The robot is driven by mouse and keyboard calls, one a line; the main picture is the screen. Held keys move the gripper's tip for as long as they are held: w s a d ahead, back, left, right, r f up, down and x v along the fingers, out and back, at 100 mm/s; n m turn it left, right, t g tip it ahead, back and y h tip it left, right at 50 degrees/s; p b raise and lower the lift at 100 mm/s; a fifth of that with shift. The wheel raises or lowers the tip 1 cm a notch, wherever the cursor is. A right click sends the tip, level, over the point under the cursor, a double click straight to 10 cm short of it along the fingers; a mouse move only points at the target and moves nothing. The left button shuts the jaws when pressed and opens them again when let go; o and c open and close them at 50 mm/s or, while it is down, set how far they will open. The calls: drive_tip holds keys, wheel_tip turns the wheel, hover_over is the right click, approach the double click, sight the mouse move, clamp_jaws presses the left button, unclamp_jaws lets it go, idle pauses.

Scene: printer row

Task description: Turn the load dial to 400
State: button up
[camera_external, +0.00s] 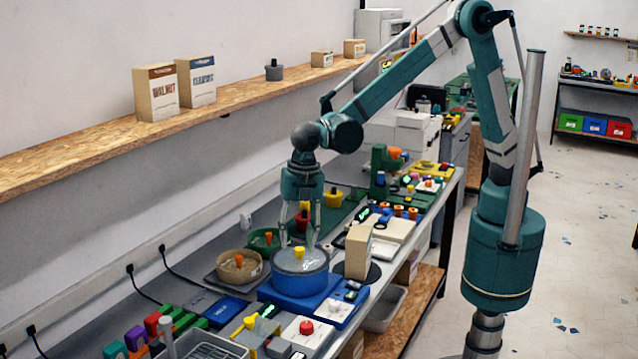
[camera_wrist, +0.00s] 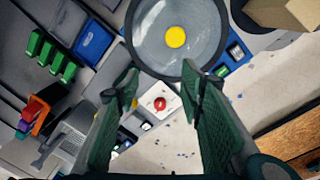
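My gripper (camera_external: 298,240) points down over a blue round machine (camera_external: 300,284) with a clear grey lid and a yellow knob (camera_external: 299,252) at its centre. Its two fingers are apart with nothing between them. In the wrist view, the fingers of my gripper (camera_wrist: 160,70) reach toward the near rim of the round lid (camera_wrist: 150,50), and the yellow knob (camera_wrist: 175,37) lies beyond the fingertips. I cannot read a dial marked load or the number 400 in either view.
A red button on a white plate (camera_external: 306,327) stands in front of the blue machine. A tan box (camera_external: 358,250) stands close on its right, and a tan bowl (camera_external: 240,266) on its left. Coloured blocks (camera_external: 160,322) crowd the front left.

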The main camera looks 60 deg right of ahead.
sight(307, 324)
drive_tip(key=s+a+f+n, duration=0.1)
drive_tip(key=s+a+f, duration=0.2)
drive_tip(key=a, duration=0.1)
drive_tip(key=s+a+f+n, duration=0.2)
drive_tip(key=s+a+f, duration=0.1)
drive_tip(key=a, duration=0.2)
drive_tip(key=s+a+f+n+h, duration=0.1)
drive_tip(key=s+a+f+n, duration=0.1)
drive_tip(key=s+a, duration=0.2)
drive_tip(key=shift+a+f+g+p, duration=0.15)
drive_tip(key=shift+f+g+p, duration=0.25)
drive_tip(key=shift+f, duration=3.9)
drive_tip(key=shift+c, duration=0.5)
drive_tip(key=c, duration=0.8)
